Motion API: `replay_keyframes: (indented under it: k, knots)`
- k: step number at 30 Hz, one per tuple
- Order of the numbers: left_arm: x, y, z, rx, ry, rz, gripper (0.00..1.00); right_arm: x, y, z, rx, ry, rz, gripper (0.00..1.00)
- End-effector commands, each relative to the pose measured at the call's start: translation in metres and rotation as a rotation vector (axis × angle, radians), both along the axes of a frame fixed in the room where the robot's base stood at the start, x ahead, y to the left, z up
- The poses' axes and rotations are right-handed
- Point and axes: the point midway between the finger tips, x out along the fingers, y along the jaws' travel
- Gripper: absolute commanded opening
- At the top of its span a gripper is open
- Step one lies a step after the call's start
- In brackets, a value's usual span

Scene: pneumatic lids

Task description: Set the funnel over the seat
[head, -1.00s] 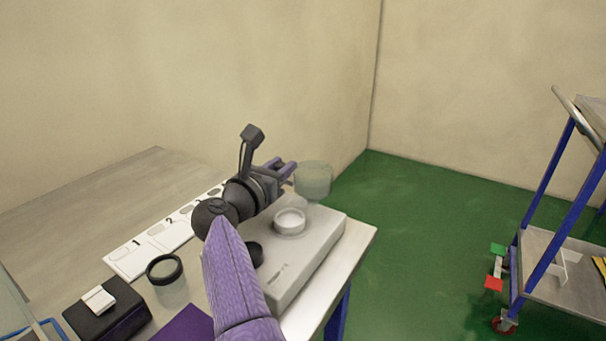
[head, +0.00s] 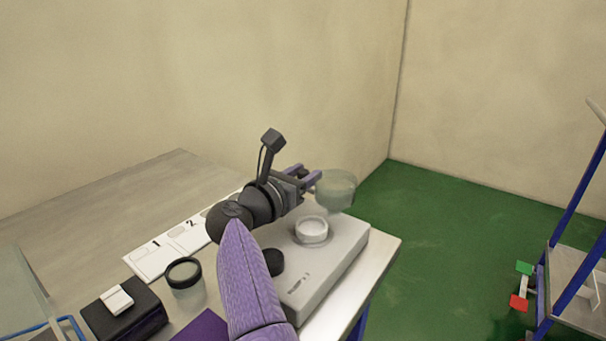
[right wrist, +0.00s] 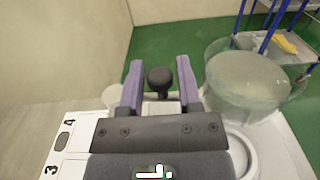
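The clear, pale funnel (head: 337,189) is beyond and right of the white ring-shaped seat (head: 312,231), which is on top of a white housing. The funnel looks raised above the housing, and its support is hard to see. In the right wrist view the funnel (right wrist: 248,85) is at the right and part of the seat ring (right wrist: 243,157) is at the lower right. My right gripper (head: 310,178) is open beside the funnel. In the right wrist view, a black knob (right wrist: 160,80) appears between its spread fingers, with small gaps. My left gripper is not in view.
The white housing (head: 325,268) stands near the table's right edge. A numbered white card (head: 160,254), a clear jar with a dark ring (head: 184,272) and a black box (head: 135,318) lie left of my arm. A blue-framed cart (head: 570,270) stands at far right.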

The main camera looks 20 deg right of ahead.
Motion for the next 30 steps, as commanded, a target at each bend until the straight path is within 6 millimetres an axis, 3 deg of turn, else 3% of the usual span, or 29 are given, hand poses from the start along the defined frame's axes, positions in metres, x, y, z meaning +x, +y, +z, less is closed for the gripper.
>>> replay_keyframes:
  k: [5, 18, 28, 29, 30]
  knots:
    - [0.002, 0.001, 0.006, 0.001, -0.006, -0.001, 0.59, -0.005, 0.009, 0.003, -0.003, -0.001, 0.000, 0.43]
    - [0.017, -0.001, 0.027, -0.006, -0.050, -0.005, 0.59, -0.046, 0.079, 0.001, -0.001, -0.001, 0.001, 0.43]
    - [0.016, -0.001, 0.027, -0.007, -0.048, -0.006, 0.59, -0.050, 0.086, 0.000, 0.001, 0.001, 0.000, 0.43]
    - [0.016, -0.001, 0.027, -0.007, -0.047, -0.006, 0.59, -0.050, 0.086, 0.000, 0.000, 0.000, 0.000, 0.41]
    - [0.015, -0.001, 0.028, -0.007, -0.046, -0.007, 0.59, -0.050, 0.086, 0.000, -0.001, 0.000, 0.001, 0.33]
